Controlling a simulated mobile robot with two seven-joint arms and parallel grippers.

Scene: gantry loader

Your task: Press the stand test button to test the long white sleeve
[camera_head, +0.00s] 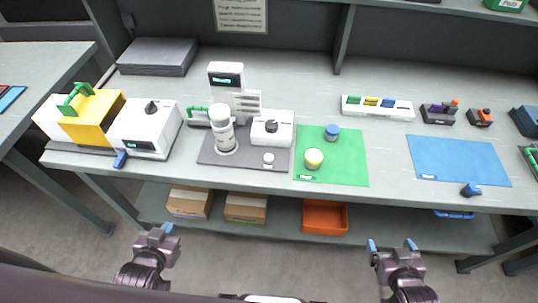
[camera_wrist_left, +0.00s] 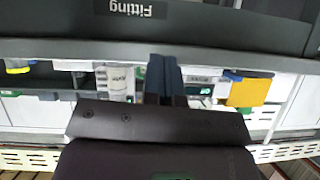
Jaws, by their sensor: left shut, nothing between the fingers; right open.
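The test stand (camera_head: 207,157) has a dark grey base with a display column (camera_head: 226,76) at its back. A long white sleeve (camera_head: 224,137) with a grey band stands upright on the base's left part. A white box with a black knob (camera_head: 272,128) is at its right. A small round white button (camera_head: 268,158) sits at the base's front right; I cannot read any label on it. My left gripper (camera_head: 155,236) is shut and empty, in front of and below the bench edge, apart from the stand. Its fingers show in the left wrist view (camera_wrist_left: 164,76). My right gripper (camera_head: 392,247) is open and empty, in front of the bench.
A white and yellow machine (camera_head: 93,117) stands left, a blue mat (camera_head: 455,160) right. Cardboard boxes (camera_head: 246,208) and an orange bin (camera_head: 325,217) are on the lower shelf.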

